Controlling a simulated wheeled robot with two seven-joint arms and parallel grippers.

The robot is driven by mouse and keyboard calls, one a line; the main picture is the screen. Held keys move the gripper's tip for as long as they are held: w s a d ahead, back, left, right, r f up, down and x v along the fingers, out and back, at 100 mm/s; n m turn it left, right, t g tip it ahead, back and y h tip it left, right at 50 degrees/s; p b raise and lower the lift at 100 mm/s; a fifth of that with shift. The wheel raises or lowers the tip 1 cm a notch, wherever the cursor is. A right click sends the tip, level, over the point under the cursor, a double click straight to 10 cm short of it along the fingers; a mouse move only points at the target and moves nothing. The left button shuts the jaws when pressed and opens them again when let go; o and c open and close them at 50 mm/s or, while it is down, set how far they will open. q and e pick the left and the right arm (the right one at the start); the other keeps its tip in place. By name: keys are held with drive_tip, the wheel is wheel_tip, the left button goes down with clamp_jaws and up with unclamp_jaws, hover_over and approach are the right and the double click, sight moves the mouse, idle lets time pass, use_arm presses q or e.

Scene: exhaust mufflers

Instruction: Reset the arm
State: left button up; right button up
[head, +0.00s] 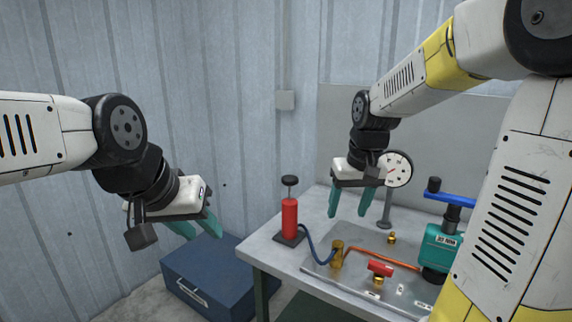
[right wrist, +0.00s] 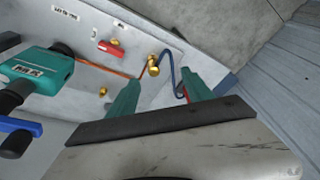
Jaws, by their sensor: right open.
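My right gripper (head: 349,210) hangs with its teal fingers downward above the metal workbench. It is open, with nothing between the fingers; they also show in the right wrist view (right wrist: 163,88). My left gripper (head: 204,234) is at the left of the head view, off the bench and in front of the wall above a blue box. Its two teal fingers stand apart and it looks empty. Both arms are raised clear of the bench top. A round dial gauge (head: 398,169) on a stand is just behind and to the right of my right gripper.
The workbench (head: 272,252) carries a red pump (head: 290,218) with a blue hose, a brass fitting (head: 337,254), a copper pipe (head: 385,258), a red-handled valve (head: 380,269) and a teal device (head: 440,246) with a blue lever. A blue box (head: 200,275) stands on the floor, left.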

drive_tip(key=s+r+t, duration=0.2)
drive_tip(key=s, duration=0.5)
drive_tip(key=s+a+r+t+y, duration=0.1)
drive_tip(key=s+r, duration=0.2)
drive_tip(key=s, duration=0.5)
drive_tip(key=shift+s+a+r+m+t, duration=0.15)
drive_tip(key=shift+s+a+m+t, duration=0.15)
drive_tip(key=shift+m+t, duration=0.1)
